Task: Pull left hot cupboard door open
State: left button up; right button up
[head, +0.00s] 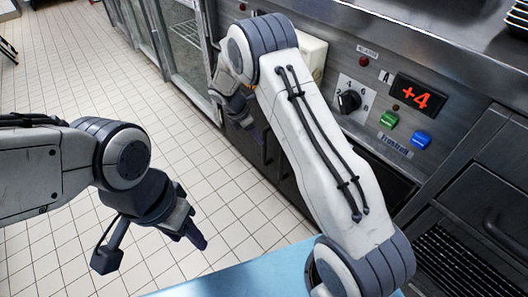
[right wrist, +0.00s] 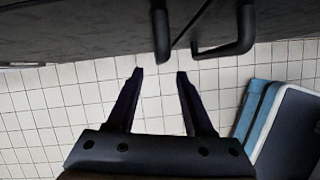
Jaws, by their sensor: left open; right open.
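Dark cupboard doors show in the right wrist view (right wrist: 85,30), side by side with a narrow gap between them. A black bar handle (right wrist: 162,38) is on one door and a second black handle (right wrist: 243,30) is on the other; I cannot tell for sure which is the left door. Both doors look shut. My right gripper (right wrist: 160,74) is open and empty, its fingertips just short of the first handle. In the head view my right gripper (head: 252,122) is low by the dark cupboard front, partly hidden by its arm. My left gripper (head: 195,236) is open and empty over the floor.
The steel control panel has a black knob (head: 349,101), a red "+4" display (head: 416,97), and green (head: 389,120) and blue (head: 421,139) buttons. Glass-fronted cabinets (head: 183,45) stand farther along the line.

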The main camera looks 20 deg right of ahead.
aim_at(264, 147)
jog(key=b+x, duration=0.3)
jog(key=x, duration=0.6)
jog(key=shift+a, duration=0.1)
jog(key=shift+s, duration=0.1)
grip_shut()
dwell(1.0)
